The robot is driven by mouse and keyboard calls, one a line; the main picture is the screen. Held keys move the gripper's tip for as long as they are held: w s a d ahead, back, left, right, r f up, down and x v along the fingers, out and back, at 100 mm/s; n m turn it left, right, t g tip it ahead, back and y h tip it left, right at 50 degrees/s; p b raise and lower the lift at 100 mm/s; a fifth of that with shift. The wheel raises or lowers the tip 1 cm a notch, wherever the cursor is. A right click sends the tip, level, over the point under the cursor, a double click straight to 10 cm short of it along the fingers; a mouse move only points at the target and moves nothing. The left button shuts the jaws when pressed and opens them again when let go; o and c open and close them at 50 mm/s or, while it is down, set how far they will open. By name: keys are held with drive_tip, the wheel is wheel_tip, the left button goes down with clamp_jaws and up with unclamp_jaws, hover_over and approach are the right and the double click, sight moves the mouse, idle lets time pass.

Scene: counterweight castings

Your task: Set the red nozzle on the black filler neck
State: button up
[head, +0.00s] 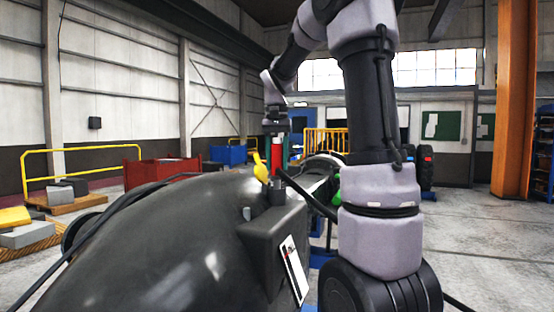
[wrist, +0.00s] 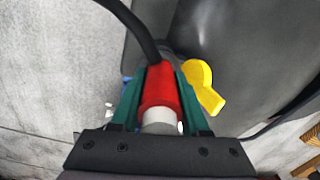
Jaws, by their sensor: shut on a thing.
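The red nozzle (head: 277,154) is held upright in my gripper (head: 275,137), above the black machine body. In the wrist view the red nozzle (wrist: 159,84) sits between my gripper's green fingers (wrist: 160,102), which are shut on it. A black hose (wrist: 138,28) runs from it. The black filler neck (head: 277,193) appears as a short stub on the black housing, below the nozzle. I cannot tell whether nozzle and neck touch. The neck is hidden in the wrist view. A yellow flap (head: 260,168) stands just left of the neck; it also shows in the wrist view (wrist: 203,85).
The big rounded black casting (head: 150,240) fills the foreground, with a white label (head: 293,265) on its housing. A dark hose crosses its left side. Red bins (head: 160,172), pallets with blocks (head: 70,192) and yellow rails stand behind. Open floor lies at right.

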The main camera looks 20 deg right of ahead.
drive_tip(key=shift+f, duration=1.3)
drive_tip(key=o, duration=1.2)
wheel_tip(320, 180, up, 11)
drive_tip(key=shift+f, duration=0.15)
drive_tip(key=s+a+f+n+t+y, duration=0.1)
drive_tip(key=s+a+f+t, duration=0.2)
drive_tip(key=s, duration=0.6)
drive_tip(key=s+a+f+n+t+y, duration=0.1)
drive_tip(key=s+a+f+t, duration=0.3)
drive_tip(key=s, duration=0.6)
drive_tip(key=shift+s+a+f, duration=0.25)
drive_tip(key=shift+a+f, duration=0.05)
drive_tip(key=shift+f, duration=0.5)
